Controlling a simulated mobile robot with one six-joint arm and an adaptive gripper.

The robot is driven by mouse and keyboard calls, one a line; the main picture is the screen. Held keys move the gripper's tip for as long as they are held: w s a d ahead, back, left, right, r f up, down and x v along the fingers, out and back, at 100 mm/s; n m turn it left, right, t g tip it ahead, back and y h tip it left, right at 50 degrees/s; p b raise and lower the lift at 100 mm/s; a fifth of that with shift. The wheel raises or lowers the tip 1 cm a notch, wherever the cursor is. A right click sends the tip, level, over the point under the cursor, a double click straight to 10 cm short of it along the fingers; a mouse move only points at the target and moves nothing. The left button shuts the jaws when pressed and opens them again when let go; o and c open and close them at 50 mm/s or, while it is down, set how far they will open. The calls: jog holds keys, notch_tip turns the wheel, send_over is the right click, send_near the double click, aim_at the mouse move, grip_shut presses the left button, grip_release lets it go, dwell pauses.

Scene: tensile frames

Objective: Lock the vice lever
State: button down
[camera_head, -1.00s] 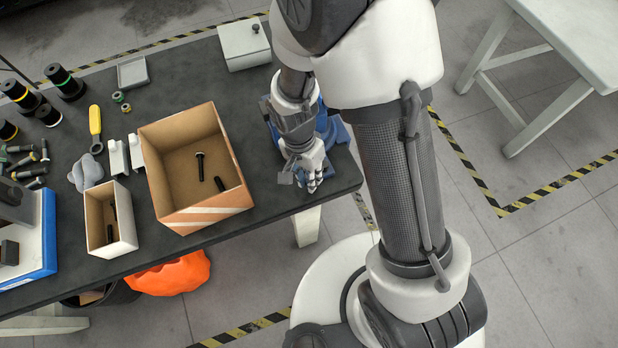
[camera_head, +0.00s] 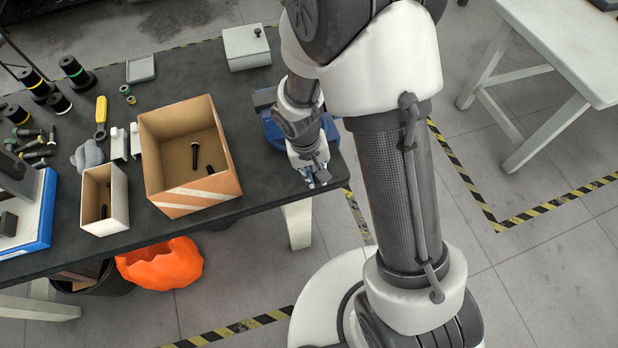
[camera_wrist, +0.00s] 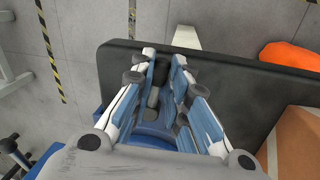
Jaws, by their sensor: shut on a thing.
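The blue vice (camera_head: 272,132) stands at the right end of the dark workbench, partly hidden behind my arm. It also shows as blue metal beneath my gripper in the wrist view (camera_wrist: 150,136). My gripper (camera_head: 316,181) is low beside the vice at the bench's right front corner. In the wrist view my gripper's fingers (camera_wrist: 164,68) close around a dark lever (camera_wrist: 153,97), which shows between them. My gripper is shut on this lever. The fingers hide most of the lever and its joint with the vice.
An open cardboard box (camera_head: 215,188) stands left of the vice, with dark bolts inside. A smaller narrow box (camera_head: 103,215) is farther left. A white box (camera_head: 246,48) stands at the back edge.

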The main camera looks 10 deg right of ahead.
jog(key=shift+d+n, duration=0.4)
jog(key=shift+n, duration=0.3)
jog(key=c, duration=1.6)
grip_release()
jog(key=shift+o, duration=0.2)
notch_tip(320, 180, up, 12)
jog(key=a, duration=0.1)
jog(key=shift+a, duration=0.4)
jog(key=shift+s, duration=0.1)
